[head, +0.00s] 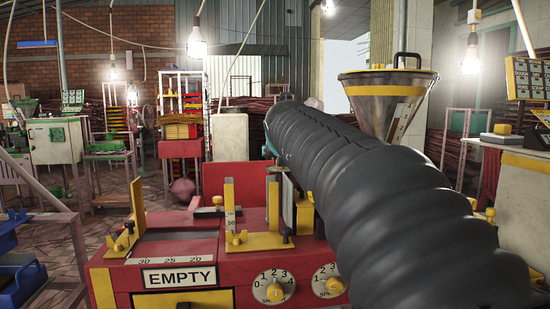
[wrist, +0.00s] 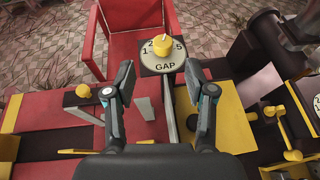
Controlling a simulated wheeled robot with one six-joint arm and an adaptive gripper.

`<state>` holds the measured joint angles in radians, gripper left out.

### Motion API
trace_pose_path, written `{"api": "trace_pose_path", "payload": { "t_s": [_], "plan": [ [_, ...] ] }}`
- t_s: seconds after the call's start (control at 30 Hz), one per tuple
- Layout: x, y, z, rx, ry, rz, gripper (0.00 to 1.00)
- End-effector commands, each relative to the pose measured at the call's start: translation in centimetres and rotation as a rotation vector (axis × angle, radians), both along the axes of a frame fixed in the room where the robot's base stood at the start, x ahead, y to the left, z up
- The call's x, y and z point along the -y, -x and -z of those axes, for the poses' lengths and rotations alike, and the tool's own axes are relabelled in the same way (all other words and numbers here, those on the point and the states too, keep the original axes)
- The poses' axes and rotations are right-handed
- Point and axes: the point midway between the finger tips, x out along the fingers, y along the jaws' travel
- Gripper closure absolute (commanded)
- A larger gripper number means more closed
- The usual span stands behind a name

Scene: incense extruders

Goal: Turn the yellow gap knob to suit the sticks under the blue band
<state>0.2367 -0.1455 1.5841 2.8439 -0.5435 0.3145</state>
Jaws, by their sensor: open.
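The yellow gap knob (wrist: 161,43) sits on a round white dial (wrist: 162,62) marked GAP. The digits 1, 2 and 5 show around it; the knob hides part of the scale, and I cannot read its exact setting. My gripper (wrist: 160,72) is open and empty. Its two dark fingers stand apart on either side of the dial's near edge, with the knob beyond and between them, not touched. In the head view my dark arm cover hides the gripper and the gap dial. I cannot make out sticks under a blue band.
The red machine (head: 195,265) carries an EMPTY sign (head: 180,277) and two numbered dials with yellow knobs, the left one (head: 274,292) marked SP. Yellow upright posts (head: 230,205) stand on top. A steel hopper (head: 388,100) is behind my arm. Blue trays (head: 20,280) are at left.

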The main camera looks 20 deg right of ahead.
Motion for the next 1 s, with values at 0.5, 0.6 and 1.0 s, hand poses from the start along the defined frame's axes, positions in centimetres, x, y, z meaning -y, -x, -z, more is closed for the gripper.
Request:
{"api": "trace_pose_path", "payload": {
  "t_s": [0.5, 0.6, 1.0],
  "plan": [
    [-1.0, 2.2, -1.0, 0.000, 0.001, 0.000, 0.45],
    [-0.9, 2.2, -1.0, -0.001, 0.001, 0.001, 0.45],
    [8.4, 5.0, 3.0, -0.019, -0.002, 0.183, 0.45]
  ]
}}
